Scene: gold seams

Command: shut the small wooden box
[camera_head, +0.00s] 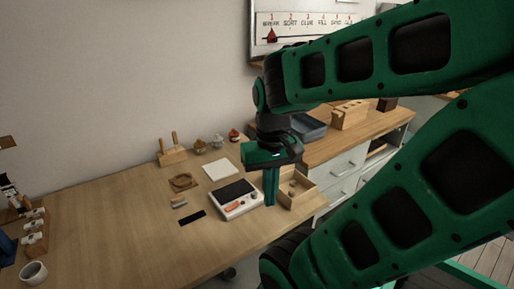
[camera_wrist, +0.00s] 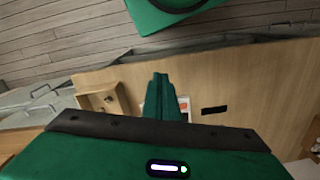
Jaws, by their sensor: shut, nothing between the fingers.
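The small wooden box (camera_head: 309,196) is at the right part of the worktop, near its front edge. Its inside is exposed, with a small rounded brown thing visible in it. It also shows in the wrist view (camera_wrist: 122,98), left of my gripper, with small things in it. I cannot make out its lid clearly. My gripper (camera_head: 270,202) points down just left of the box, with its fingers together and nothing between them. In the wrist view the fingers (camera_wrist: 160,80) stand apart from the box. My gripper hides part of the box's left side in the head view.
A white device with a dark top (camera_head: 238,207) lies just left of my gripper. A cabinet with drawers (camera_head: 345,178) stands behind right. The worktop's left middle is clear.

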